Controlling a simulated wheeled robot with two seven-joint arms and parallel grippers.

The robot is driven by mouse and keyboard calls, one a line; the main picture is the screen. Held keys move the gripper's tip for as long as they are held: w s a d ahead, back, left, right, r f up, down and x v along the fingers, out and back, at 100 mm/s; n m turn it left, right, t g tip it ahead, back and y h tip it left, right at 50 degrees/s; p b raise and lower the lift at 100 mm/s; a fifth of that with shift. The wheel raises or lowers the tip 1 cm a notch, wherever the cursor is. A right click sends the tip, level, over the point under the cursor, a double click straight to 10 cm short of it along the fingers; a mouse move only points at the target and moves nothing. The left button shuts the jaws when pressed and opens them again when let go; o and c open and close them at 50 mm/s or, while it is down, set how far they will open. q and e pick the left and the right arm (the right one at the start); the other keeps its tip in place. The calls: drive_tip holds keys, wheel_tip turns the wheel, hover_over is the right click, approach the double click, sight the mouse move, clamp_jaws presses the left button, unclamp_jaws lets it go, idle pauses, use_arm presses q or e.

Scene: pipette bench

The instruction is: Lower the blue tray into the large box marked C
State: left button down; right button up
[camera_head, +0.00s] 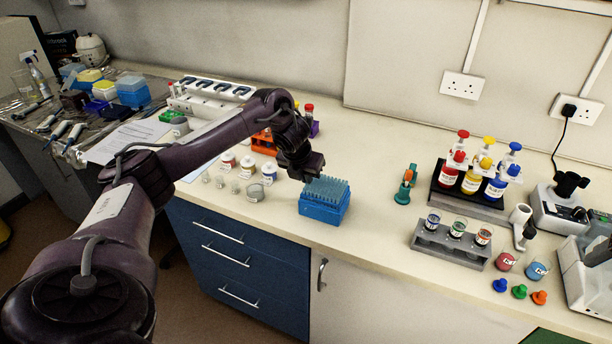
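A blue tray (323,208), packed with upright pale-blue pipette tips, stands on the bench near its front edge. My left gripper (311,174) points down just behind and above the tray's left back corner. Its fingers are dark and small here, so I cannot tell whether they are open or shut, or whether they touch the tray. My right gripper is out of view. I cannot make out a large box marked C.
Small labelled pots (248,167) stand left of the tray. A teal-and-orange item (405,186), a grey vial rack (450,244) and a bottle stand (468,198) are to its right. Bench top (372,215) right of the tray is clear. Blue drawers (235,262) lie below.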

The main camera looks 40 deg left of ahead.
use_arm(q)
drive_tip(key=c, duration=1.6)
unclamp_jaws()
drive_tip(key=v, duration=0.6)
drive_tip(key=shift+r+b, duration=0.25)
drive_tip(key=shift+b, duration=0.05)
use_arm(e)
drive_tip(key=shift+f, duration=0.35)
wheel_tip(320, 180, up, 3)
drive_tip(key=p, duration=0.3)
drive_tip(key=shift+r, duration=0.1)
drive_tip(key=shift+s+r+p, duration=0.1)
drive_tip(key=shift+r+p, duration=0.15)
drive_tip(key=shift+p, duration=0.05)
use_arm(q)
drive_tip(key=v, duration=0.5)
drive_tip(key=shift+s+r, duration=0.2)
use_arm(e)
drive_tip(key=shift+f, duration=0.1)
